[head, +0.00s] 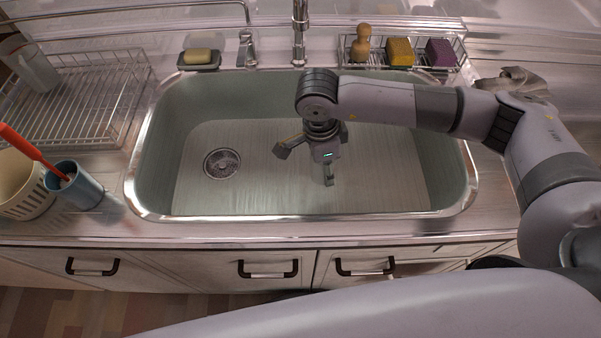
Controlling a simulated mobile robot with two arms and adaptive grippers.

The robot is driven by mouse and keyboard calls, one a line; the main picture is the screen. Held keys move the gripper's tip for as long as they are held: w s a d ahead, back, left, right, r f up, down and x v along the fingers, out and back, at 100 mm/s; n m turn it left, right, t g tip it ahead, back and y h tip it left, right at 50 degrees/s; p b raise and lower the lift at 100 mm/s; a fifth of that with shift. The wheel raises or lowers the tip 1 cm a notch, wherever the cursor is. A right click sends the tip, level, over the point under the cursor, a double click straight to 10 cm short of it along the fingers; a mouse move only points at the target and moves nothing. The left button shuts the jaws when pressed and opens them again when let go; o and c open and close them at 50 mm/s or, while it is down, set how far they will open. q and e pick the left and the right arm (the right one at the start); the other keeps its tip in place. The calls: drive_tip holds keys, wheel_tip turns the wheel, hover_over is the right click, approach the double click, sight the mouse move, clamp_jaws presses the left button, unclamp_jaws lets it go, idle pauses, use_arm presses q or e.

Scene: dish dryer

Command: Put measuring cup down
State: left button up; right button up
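No thing that I can clearly name as the measuring cup shows in the head view. A pale grey cup-like vessel (32,68) stands tilted in the wire dish rack (118,95) at the far left; I cannot tell if it is the measuring cup. My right gripper (306,168) hangs over the middle of the sink (385,185) with its fingers spread apart. Nothing shows between them. My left gripper is out of view.
A blue cup (88,188) with a red-handled utensil (28,145) and a slotted cream container (22,190) stand left of the sink. Soap (198,56), a brush (361,43) and sponges (400,52) sit behind it. A grey cloth (515,82) lies right. The basin looks empty.

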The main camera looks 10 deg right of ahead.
drive_tip(key=w+a+m+g+y+b, duration=0.15)
drive_tip(key=w+m+b, duration=0.25)
drive_tip(key=m, duration=0.4)
drive_tip(key=w+a+m+b, duration=0.2)
drive_tip(key=w+m+b, duration=0.2)
drive_tip(key=m, duration=0.4)
wheel_tip(320, 180, down, 8)
drive_tip(key=shift+f, duration=0.35)
use_arm(q)
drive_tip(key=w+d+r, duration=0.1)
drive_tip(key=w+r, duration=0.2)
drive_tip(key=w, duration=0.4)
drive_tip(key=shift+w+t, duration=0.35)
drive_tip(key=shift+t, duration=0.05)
drive_tip(key=shift+b, duration=0.3)
use_arm(e)
drive_tip(key=o, duration=1.3)
drive_tip(key=shift+c, duration=0.2)
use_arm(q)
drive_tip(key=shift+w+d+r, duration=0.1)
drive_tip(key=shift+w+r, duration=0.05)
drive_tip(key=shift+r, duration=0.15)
